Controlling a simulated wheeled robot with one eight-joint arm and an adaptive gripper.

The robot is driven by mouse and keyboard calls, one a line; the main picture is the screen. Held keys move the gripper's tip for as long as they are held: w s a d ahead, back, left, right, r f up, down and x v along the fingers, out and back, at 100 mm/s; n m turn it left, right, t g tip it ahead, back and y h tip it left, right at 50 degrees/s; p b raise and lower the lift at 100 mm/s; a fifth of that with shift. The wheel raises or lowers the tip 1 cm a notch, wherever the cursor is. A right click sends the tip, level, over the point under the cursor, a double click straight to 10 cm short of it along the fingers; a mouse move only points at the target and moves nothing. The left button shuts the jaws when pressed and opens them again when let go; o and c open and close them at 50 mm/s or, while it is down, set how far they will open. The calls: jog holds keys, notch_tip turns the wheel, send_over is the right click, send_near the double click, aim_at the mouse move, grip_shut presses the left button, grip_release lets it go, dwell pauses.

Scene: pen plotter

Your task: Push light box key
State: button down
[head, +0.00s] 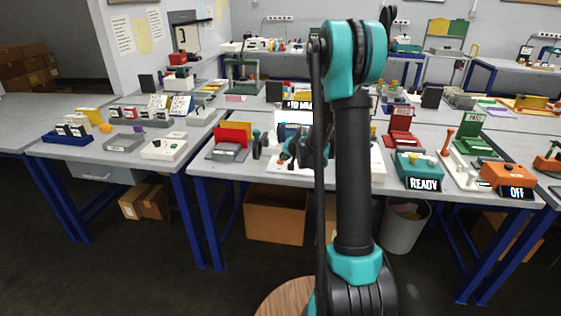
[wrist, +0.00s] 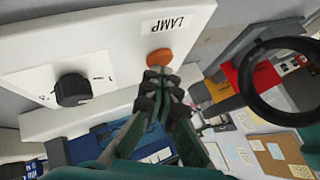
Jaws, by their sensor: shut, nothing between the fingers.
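In the wrist view, an orange round key (wrist: 160,56) sits on a white panel (wrist: 115,42), beside a label reading LAMP, which appears upside down. My gripper (wrist: 163,78) is shut and empty, with its dark fingertips close to the key's edge. I cannot tell whether they touch it. In the head view, my gripper (head: 300,150) is low over the table, in front of a bright white panel (head: 293,117). My arm hides part of this area, and the key cannot be made out there.
A black knob (wrist: 73,90) is on the same white panel. A red and grey device (head: 231,136) stands left of my gripper. A teal device with a READY display (head: 422,184) and an orange one with an OFF display (head: 516,192) stand to the right.

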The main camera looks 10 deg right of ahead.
aim_at(284, 162)
jog(key=shift+f, duration=0.1)
dwell(0.6)
jog(key=shift+f, duration=0.35)
jog(key=shift+r, duration=0.35)
dwell(0.4)
jog(key=shift+r, duration=3.05)
